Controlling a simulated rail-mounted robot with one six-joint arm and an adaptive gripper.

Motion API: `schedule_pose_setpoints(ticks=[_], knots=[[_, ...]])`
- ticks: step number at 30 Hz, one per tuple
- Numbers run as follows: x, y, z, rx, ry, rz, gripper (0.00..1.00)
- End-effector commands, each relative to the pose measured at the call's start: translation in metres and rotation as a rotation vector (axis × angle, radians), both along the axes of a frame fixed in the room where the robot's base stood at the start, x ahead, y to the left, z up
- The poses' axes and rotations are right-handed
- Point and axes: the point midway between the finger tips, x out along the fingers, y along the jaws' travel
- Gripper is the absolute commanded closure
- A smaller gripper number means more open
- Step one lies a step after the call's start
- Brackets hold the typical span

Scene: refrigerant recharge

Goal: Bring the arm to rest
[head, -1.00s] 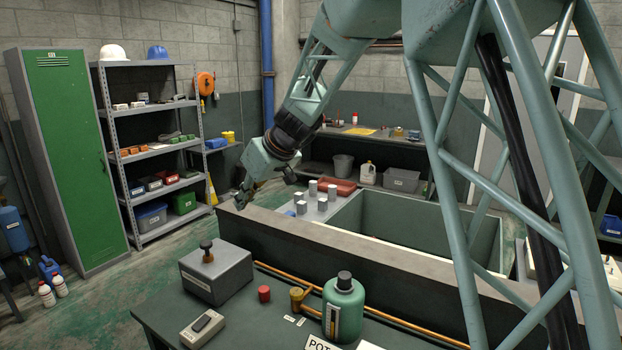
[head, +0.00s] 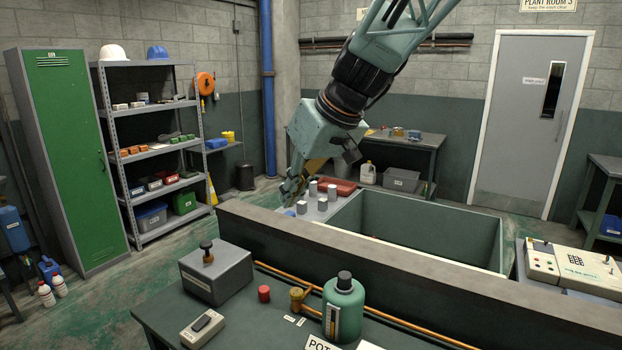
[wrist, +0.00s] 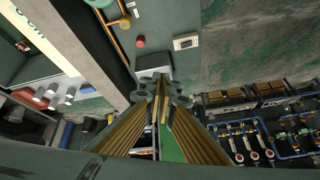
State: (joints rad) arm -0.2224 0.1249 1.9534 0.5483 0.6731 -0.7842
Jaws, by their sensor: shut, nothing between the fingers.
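My gripper (head: 289,190) hangs at the end of my arm, pointing down and to the left in the head view. It is in front of a shelf of the sunken grey-green bay, close to several small metal cylinders (head: 313,188). Whether it touches anything there is unclear. In the wrist view my gripper (wrist: 160,92) has its ribbed fingers drawn together, with nothing seen between them. Part of the grey box (wrist: 153,64) shows just beyond the fingertips in that view.
A bench in front holds a grey box (head: 216,272) with a knob, a red cap (head: 264,294), a green bottle (head: 343,308) and a handheld device (head: 203,328). A long dark ledge (head: 400,262) runs behind it. A control panel (head: 570,265) stands at right; shelves (head: 150,150) at left.

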Motion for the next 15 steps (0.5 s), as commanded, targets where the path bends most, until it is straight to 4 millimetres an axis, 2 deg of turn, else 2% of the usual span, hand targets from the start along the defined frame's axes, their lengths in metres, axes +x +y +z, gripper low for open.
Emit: schedule_pose_setpoints(ticks=[15], knots=[[-0.098, -0.074, 0.021, -0.039, 0.052, -0.132, 1.0]])
